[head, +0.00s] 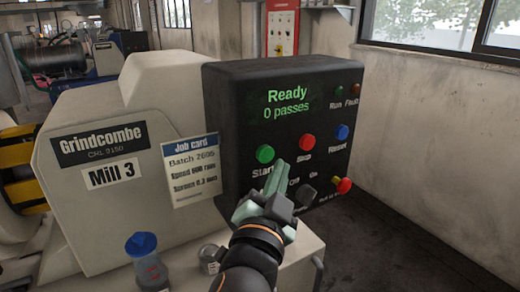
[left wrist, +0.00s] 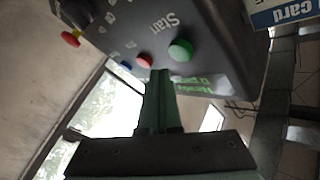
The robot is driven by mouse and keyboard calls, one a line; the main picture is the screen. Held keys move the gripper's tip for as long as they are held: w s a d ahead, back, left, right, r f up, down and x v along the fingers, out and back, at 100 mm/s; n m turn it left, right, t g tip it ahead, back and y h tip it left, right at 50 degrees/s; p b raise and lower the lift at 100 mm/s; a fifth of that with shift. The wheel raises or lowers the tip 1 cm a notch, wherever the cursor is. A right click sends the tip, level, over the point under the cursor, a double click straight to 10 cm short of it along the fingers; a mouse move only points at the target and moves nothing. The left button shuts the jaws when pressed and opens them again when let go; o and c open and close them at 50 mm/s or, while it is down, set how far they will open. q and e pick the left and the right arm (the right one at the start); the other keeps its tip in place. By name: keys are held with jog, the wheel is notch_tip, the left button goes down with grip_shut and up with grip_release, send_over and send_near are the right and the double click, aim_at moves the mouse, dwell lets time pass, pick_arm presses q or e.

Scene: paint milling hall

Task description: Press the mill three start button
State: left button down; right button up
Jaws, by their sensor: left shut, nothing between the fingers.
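The mill control box (head: 225,130) is dark, with a screen (head: 287,104) reading "Ready, 0 passes". A plate on the machine reads "Mill 3" (head: 111,175). The round green start button (head: 265,154) is uncovered, with "Start" printed below it; it also shows in the left wrist view (left wrist: 180,50). My left gripper (head: 282,166) is shut and empty, its fingertips overlapping the panel just right of and below the green button in the head view. In the left wrist view its tips (left wrist: 160,73) lie between the green and red buttons. I cannot tell the gap to the panel.
A red stop button (head: 306,142) and blue reset button (head: 341,132) sit right of the green one. Below are a black switch (head: 306,195) and a red knob with yellow base (head: 343,185). A job card (head: 191,171) and a blue-lidded jar (head: 145,262) are at left.

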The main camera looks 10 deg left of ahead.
aim_at(273, 154)
pick_arm(q)
jog(key=shift+w+a+r, duration=0.1)
jog(key=shift+w+a, duration=0.3)
jog(key=shift+a, duration=0.1)
jog(key=shift+w, duration=0.1)
dwell(1.6)
jog(key=shift+w+a, duration=0.2)
jog(key=shift+w+a+p, duration=0.3)
jog(key=shift+w+p, duration=0.15)
dwell(0.8)
dwell(0.3)
jog(key=shift+s+d, duration=0.5)
jog(key=shift+s, duration=0.25)
